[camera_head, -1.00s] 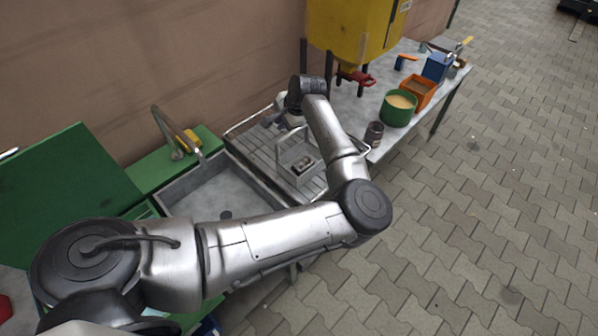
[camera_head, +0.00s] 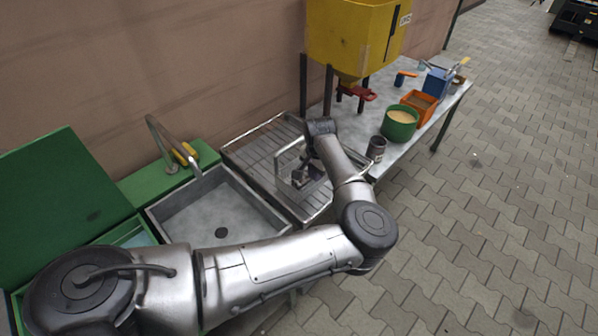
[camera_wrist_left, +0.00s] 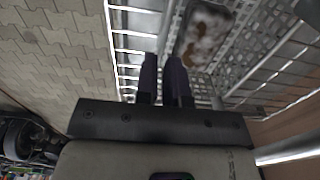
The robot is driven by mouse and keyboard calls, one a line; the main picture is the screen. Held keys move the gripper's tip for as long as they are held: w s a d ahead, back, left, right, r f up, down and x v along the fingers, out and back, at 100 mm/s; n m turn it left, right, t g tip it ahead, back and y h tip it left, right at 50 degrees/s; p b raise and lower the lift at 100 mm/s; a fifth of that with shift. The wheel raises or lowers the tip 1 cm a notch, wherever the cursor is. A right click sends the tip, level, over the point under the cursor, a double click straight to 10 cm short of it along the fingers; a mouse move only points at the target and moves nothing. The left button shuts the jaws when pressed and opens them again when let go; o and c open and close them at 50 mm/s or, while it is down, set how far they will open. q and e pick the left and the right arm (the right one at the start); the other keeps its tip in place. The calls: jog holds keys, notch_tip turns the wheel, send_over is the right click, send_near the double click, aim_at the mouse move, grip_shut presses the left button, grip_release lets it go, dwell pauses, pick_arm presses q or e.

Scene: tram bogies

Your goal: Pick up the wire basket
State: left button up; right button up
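The wire basket (camera_head: 276,164) stands on the slatted drainboard right of the sink, its upright handle showing above it. In the wrist view, its bright wire mesh (camera_wrist_left: 285,85) fills the upper right. A blurred, pale and brown patterned thing (camera_wrist_left: 205,35) lies inside it. My left gripper (camera_head: 306,178) points down at the basket, partly hidden by my own forearm. In the wrist view, its two dark fingers (camera_wrist_left: 164,65) reach towards the basket with a narrow gap between them. I see nothing clearly clamped between them. My right gripper is not in view.
The sink (camera_head: 215,215) and its tap (camera_head: 165,140) lie left of the basket. A dark can (camera_head: 376,149), a green bowl (camera_head: 399,126) and an orange tray (camera_head: 420,103) stand on the table to the right. A yellow hopper (camera_head: 350,40) stands behind. The wall is close at the back.

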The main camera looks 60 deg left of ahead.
aim_at(315, 190)
pick_arm(q)
jog(key=shift+d+f+b, duration=0.1)
jog(key=shift+f+b, duration=0.5)
jog(key=shift+f, duration=2.1)
jog(key=shift+c, duration=0.2)
grip_shut()
jog(key=shift+r, duration=0.1)
